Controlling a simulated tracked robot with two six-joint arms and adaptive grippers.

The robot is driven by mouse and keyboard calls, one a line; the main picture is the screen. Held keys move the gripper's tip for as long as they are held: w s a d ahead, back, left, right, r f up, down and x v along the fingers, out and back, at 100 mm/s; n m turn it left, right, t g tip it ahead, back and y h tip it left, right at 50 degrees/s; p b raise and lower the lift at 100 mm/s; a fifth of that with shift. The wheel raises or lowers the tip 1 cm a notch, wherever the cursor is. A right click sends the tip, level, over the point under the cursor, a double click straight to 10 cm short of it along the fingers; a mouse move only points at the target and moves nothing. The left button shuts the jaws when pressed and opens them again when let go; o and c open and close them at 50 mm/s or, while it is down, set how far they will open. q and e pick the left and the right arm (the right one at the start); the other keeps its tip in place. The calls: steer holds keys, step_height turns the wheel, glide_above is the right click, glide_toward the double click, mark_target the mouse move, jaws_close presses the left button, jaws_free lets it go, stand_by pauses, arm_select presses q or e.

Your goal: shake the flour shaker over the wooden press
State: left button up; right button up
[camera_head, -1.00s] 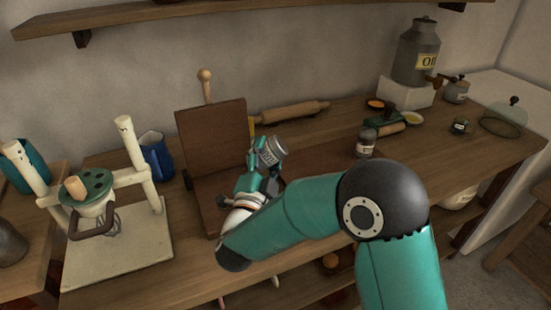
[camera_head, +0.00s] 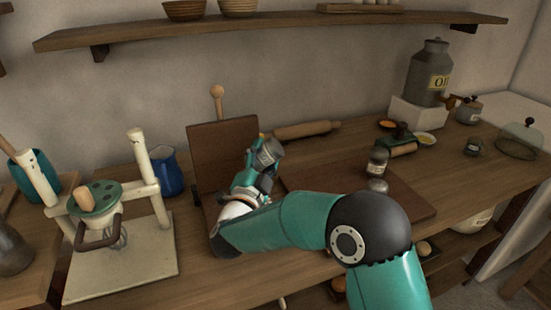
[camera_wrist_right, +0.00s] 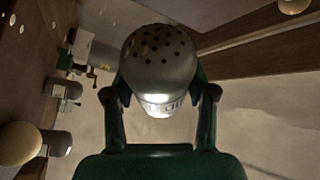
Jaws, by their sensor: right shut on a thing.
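The flour shaker (camera_head: 267,155) is a grey metal can with a label and a perforated domed top. My right gripper (camera_head: 255,172) is shut around it and holds it tilted, in front and to the right of the wooden press's raised board (camera_head: 222,150). In the right wrist view the shaker (camera_wrist_right: 158,62) sits between both fingers, with its holes facing the camera. My arm hides the press's lower part, so I cannot tell whether the shaker is directly over it. My left gripper is not in view.
A pale stand with a green-topped device (camera_head: 98,200) and a blue jug (camera_head: 167,172) are at left. A rolling pin (camera_head: 307,130) lies behind. A small jar (camera_head: 377,162) stands on a brown board (camera_head: 410,195) at right. An oil can (camera_head: 429,75) is at the back right.

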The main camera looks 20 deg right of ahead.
steer(key=shift+a+f, duration=0.1)
steer(key=shift+a, duration=0.1)
steer(key=shift+s+d+b, duration=0.1)
steer(key=shift+d+b, duration=0.4)
steer(key=shift+b, duration=0.15)
steer(key=shift+a+b, duration=0.7)
steer(key=shift+a, duration=3.4)
steer(key=s+b, duration=0.8)
steer(key=shift+s+d+b, duration=0.15)
steer(key=shift+s+b, duration=0.15)
steer(key=shift+b, duration=0.05)
